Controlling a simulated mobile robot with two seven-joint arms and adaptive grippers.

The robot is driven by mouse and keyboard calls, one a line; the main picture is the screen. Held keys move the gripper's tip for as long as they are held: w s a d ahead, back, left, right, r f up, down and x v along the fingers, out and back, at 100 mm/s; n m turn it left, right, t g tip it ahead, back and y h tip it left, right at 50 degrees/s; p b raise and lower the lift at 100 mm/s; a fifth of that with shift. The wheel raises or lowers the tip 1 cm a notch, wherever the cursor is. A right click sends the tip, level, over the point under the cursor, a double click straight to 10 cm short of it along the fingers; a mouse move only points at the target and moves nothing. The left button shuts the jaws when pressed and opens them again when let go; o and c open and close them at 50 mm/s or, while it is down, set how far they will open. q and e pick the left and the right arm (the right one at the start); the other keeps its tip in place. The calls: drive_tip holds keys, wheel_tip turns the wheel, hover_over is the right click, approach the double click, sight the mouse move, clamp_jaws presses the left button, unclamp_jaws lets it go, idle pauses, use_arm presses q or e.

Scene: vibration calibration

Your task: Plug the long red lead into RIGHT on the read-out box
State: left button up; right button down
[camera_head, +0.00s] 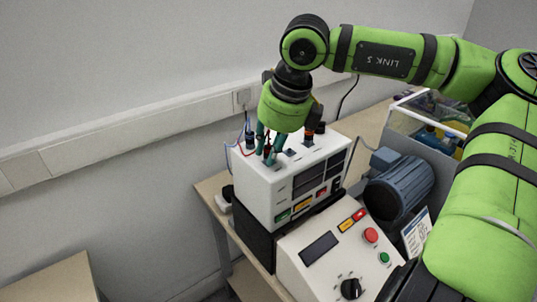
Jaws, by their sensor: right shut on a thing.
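The white read-out box (255,186) stands on a black block at the back of the bench. Its top has sockets, and its front has dark display panels and coloured labels too small to read. My right gripper (270,148) points down over the left part of the box top. It is shut on the plug of the red lead (267,151), which shows as a thin red and dark piece between the green fingers. I cannot tell whether the plug tip is in a socket. My left gripper is out of view.
Dark plugs with blue and red wires (249,138) stand at the box's left top edge. A control console (300,268) with buttons and a knob is in front. A blue-grey motor (400,185) and an open bin (410,122) stand right. The wall is close behind.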

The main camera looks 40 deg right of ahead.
drive_tip(key=shift+s+f+n+y+p, duration=0.2)
drive_tip(key=shift+n+y+p, duration=0.2)
drive_tip(key=shift+n, duration=0.7)
drive_tip(key=shift+f+n+g+p, duration=0.1)
drive_tip(key=shift+n+g+p, duration=0.25)
drive_tip(key=shift+n, duration=0.45)
drive_tip(key=shift+d+n+g+y+p, duration=0.15)
drive_tip(key=shift+n+y+p, duration=0.35)
drive_tip(key=shift+n, duration=0.55)
drive_tip(key=shift+a+n+g+y+p, duration=0.1)
drive_tip(key=shift+n+y+p, duration=0.1)
drive_tip(key=shift+n+p, duration=0.7)
drive_tip(key=shift+w+d+r, duration=0.1)
drive_tip(key=shift+w+r, duration=0.1)
drive_tip(key=shift+r, duration=0.5)
drive_tip(key=shift+s+d+r, duration=0.1)
drive_tip(key=shift+s, duration=0.1)
drive_tip(key=shift+w+r, duration=0.2)
drive_tip(key=shift+r, duration=0.05)
drive_tip(key=shift+r, duration=0.15)
drive_tip(key=shift+r+p, duration=1.2)
drive_tip(key=shift+r, duration=0.4)
